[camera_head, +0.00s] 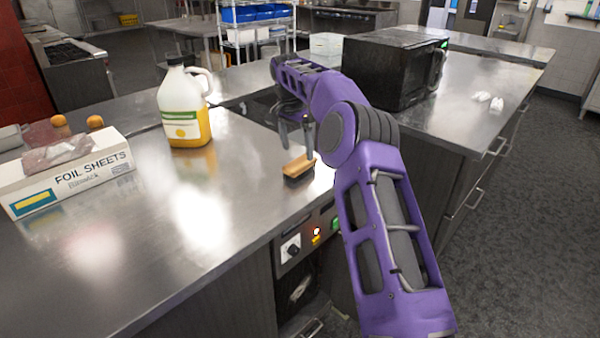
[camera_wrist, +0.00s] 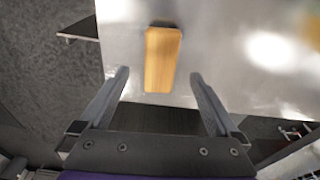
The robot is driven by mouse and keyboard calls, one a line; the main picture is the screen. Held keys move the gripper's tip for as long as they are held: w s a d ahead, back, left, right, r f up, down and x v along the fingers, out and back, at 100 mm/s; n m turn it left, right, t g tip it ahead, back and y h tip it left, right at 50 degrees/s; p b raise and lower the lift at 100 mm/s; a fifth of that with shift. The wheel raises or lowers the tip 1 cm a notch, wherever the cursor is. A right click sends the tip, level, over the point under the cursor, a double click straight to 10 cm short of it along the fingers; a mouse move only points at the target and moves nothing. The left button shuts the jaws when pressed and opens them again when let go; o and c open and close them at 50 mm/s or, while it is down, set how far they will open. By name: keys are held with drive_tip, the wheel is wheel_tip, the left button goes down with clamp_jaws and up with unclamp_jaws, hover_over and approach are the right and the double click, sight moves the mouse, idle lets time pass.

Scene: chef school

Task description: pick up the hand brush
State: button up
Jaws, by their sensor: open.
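The hand brush (camera_head: 298,167) has a light wooden back and dark bristles. It lies bristles down on the steel counter, close to the front edge, in the head view. In the wrist view its wooden back (camera_wrist: 162,60) is seen from above, upright in the picture. My gripper (camera_head: 294,130) is just above and behind the brush in the head view. In the wrist view my gripper (camera_wrist: 158,75) is open, with the near end of the brush between the line of its two fingertips. The fingers do not appear to touch the brush.
A jug with yellow liquid (camera_head: 185,115) stands left of the brush. A foil sheets box (camera_head: 70,180) lies farther left. A black microwave (camera_head: 392,68) stands behind my arm. Knobs and a lit switch (camera_head: 316,232) are on the counter front. Steel around the brush is clear.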

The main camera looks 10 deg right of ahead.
sight(300, 162)
drive_tip(key=f, duration=0.4)
drive_tip(key=w+d+f, duration=0.1)
drive_tip(key=f, duration=0.1)
drive_tip(key=shift+f+b, duration=0.25)
drive_tip(key=shift+b, duration=0.1)
drive_tip(key=c, duration=1.5)
wheel_tip(300, 162, up, 10)
drive_tip(key=shift+r+p, duration=0.1)
drive_tip(key=shift+p, duration=1.15)
